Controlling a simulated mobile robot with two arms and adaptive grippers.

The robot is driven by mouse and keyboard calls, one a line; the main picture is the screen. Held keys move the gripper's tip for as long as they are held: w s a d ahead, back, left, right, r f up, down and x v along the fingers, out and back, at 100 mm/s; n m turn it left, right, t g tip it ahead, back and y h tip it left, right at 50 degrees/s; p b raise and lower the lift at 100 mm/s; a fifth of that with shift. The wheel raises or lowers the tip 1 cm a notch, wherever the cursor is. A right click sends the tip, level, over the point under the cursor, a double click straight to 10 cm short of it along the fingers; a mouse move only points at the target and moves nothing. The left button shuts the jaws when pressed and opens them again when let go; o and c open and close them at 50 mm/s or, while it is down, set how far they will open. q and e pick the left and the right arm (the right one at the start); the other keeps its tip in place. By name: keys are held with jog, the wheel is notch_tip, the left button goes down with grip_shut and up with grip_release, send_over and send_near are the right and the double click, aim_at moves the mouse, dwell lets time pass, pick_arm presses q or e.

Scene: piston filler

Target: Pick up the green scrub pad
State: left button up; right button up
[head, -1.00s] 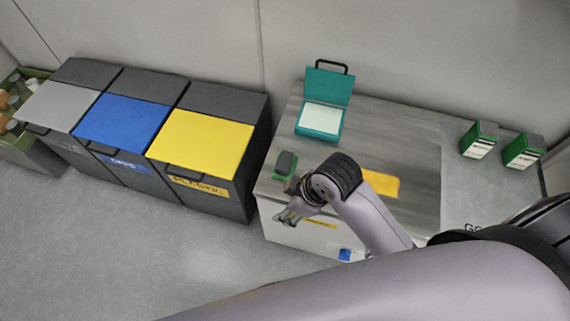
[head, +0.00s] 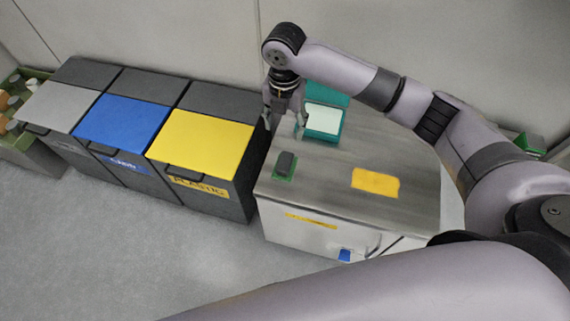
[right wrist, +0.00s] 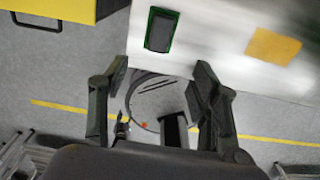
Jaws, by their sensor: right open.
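The green scrub pad (head: 285,176) lies on the grey cabinet top near its left edge, with a dark block on its upper face. In the right wrist view the pad's green rim (right wrist: 151,44) shows around the dark block, ahead of the fingers. My right gripper (head: 284,122) is open and points down in the head view, above the back left of the cabinet and beside the teal box. Its spread fingers (right wrist: 160,68) hold nothing. My left gripper is not in view.
A teal box (head: 327,135) stands at the back of the cabinet top. A yellow sheet (head: 375,182) lies right of the pad. Bins with grey, blue and yellow lids (head: 202,141) stand to the left. The cabinet top between pad and sheet is clear.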

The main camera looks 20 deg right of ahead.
aim_at(285, 161)
notch_tip(285, 161, down, 17)
jog(key=shift+s+f, duration=0.1)
dwell(0.5)
jog(key=shift+c, duration=0.2)
jog(key=c, duration=1.2)
